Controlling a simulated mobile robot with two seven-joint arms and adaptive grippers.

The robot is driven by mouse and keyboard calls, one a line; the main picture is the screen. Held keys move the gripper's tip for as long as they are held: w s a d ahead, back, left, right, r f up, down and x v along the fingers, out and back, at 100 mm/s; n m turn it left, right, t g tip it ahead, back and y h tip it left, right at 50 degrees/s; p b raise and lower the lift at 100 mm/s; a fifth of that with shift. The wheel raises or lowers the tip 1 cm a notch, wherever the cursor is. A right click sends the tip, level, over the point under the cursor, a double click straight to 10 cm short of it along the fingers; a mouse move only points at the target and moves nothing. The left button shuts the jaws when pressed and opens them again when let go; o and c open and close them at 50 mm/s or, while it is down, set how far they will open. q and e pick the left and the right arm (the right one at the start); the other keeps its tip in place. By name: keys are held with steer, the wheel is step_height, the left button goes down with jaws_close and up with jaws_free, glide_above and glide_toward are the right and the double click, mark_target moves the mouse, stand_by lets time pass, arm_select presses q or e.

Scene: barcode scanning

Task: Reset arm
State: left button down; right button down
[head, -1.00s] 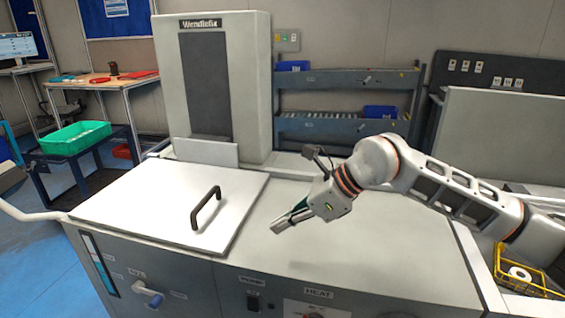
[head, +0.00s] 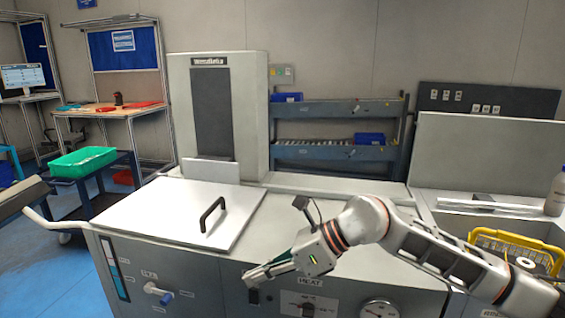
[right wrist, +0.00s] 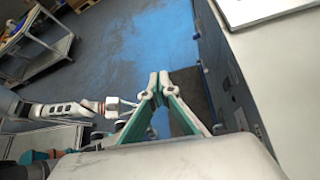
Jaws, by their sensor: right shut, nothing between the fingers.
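My right gripper (head: 258,276) is shut and empty. In the head view it is in front of the grey machine's front panel, left of the HEAT label, pointing left and slightly down. In the right wrist view its fingertips (right wrist: 159,80) meet above the blue floor. My left arm shows small in the right wrist view, with its gripper (right wrist: 128,106) over the floor; its finger state is too small to tell. The left gripper does not show in the head view.
The grey machine has a white lid (head: 165,215) with a black handle (head: 212,214). A green bin (head: 84,162) sits on a cart at the left. The blue floor (head: 65,280) is open at lower left.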

steer(key=s+a+r+m+g+y, duration=0.1)
steer(key=s+a+r+m+y, duration=0.1)
steer(key=s+a+m+y, duration=0.3)
steer(key=w+d+f+m+t+h+p, duration=0.1)
steer(key=d+f+m+t+h, duration=0.2)
steer(key=d+f+m+t, duration=0.85)
steer(key=w+d+f+m+t+h+p, duration=0.1)
steer(key=d+f+m+t+h, duration=0.3)
steer(key=m, duration=1.4)
arm_select(q)
steer(key=shift+s+d+r+p, duration=0.1)
steer(key=shift+d+r+p, duration=0.1)
steer(key=shift+r, duration=0.2)
steer(key=shift+s+d+r+p, duration=0.1)
steer(key=shift+r+p, duration=0.05)
steer(key=shift+r, duration=0.25)
arm_select(e)
steer(key=s+d+f+m+g+h, duration=0.2)
steer(key=s+d+f+m, duration=0.4)
steer(key=s+f, duration=0.3)
steer(key=s+d+f+m+g+h, duration=0.2)
steer(key=s+d+f+m+h, duration=0.2)
steer(key=s+d+f, duration=0.5)
step_height(320, 180, down, 4)
steer(key=shift+s+m+h, duration=0.3)
steer(key=shift+s+m, duration=0.25)
steer(key=shift+m, duration=0.3)
steer(key=shift+g, duration=0.25)
